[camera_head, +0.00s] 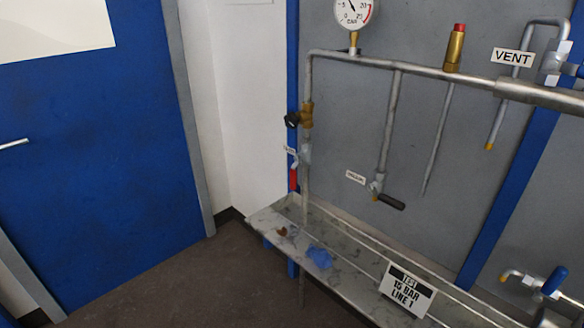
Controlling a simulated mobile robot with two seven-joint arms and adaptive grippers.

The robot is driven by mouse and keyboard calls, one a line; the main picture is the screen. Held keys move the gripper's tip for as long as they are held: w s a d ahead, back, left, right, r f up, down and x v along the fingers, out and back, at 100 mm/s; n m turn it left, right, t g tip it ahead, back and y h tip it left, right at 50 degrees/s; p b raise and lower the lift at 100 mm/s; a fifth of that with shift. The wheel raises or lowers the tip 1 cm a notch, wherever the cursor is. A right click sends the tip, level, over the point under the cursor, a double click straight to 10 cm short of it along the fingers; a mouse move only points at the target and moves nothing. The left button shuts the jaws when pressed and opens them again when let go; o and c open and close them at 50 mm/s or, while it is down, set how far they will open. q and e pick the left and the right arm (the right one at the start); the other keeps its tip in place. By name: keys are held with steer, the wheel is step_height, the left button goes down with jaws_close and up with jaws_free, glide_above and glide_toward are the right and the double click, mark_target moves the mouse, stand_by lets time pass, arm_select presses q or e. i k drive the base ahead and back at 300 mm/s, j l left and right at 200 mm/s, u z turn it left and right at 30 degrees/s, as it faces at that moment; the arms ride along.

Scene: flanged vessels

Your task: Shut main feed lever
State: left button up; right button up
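Neither of my grippers shows in the head view. A valve with a red lever (293,179) sits on the left vertical pipe, and the lever hangs down alongside the pipe. A small white label (290,150) is just above it, too small to read. A second valve has a black lever (390,202) at the bottom of the middle pipe, and it points right and slightly down. Its label (355,177) is also too small to read surely. I cannot tell which lever is the main feed.
A metal tray (262,222) runs below the pipes, with a blue cloth (319,257) and a test sign (407,289) on it. A pressure gauge (353,12), a brass relief valve (455,48) and a blue handle (554,280) are also on the panel. Floor on the left is clear before the blue door (90,170).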

mark_target(293, 173)
steer(key=l+u, duration=0.15)
steer(key=u, duration=0.3)
steer(key=l+u, duration=0.2)
steer(key=u, duration=0.25)
steer(key=l+u, duration=0.15)
steer(key=u, duration=0.3)
